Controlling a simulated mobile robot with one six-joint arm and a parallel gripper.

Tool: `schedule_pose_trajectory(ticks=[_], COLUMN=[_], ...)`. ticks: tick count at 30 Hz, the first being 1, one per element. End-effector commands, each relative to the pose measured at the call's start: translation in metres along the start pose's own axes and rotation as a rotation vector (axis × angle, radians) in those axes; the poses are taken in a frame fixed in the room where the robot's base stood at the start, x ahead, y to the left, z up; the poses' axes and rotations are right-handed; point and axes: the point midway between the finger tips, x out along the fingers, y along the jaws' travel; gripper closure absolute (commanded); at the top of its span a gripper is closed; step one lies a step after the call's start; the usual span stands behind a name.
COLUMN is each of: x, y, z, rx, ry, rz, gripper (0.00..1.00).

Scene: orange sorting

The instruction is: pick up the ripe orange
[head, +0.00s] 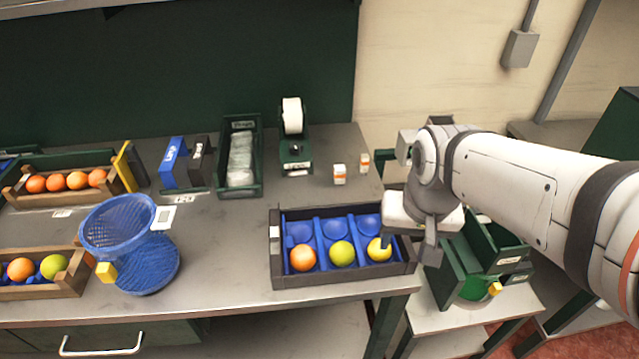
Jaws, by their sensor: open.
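A dark tray (345,281) with blue cupped compartments stands at the front right of the table. Its front row holds an orange-coloured fruit (303,257) on the left, a yellow-green fruit (342,253) in the middle and a yellow fruit (379,249) on the right. The orange-coloured one looks the ripest of these. My gripper (408,250) is open over the tray's right end, with one finger close to the yellow fruit. I cannot tell whether they touch. The gripper partly covers the tray's right side.
A wooden crate of orange fruits (76,180) is at the back left. Another crate (70,285) with mixed fruits is at the front left, beside a blue mesh basket (120,224). Small orange-and-white bottles (339,174) stand behind the tray. Bare tabletop lies between basket and tray.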

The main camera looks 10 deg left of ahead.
Motion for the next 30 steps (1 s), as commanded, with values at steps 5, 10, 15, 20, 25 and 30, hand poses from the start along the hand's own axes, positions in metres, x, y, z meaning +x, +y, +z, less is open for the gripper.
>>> schedule_pose_trajectory(ticks=[5, 10, 15, 20, 25, 30], x=[0.019, 0.038, 0.05, 0.066, 0.085, 0.111], y=[-0.082, -0.149, -0.181, -0.184, -0.182, -0.18], z=[-0.03, -0.036, -0.033, -0.03, -0.026, -0.021], rx=[-0.02, -0.021, -0.016, -0.012, -0.012, -0.012], ry=[-0.094, -0.153, -0.177, -0.181, -0.181, -0.182], rz=[-0.007, 0.011, 0.025, 0.029, 0.029, 0.029], gripper=[0.45, 0.45, 0.45, 0.45, 0.45, 0.45])
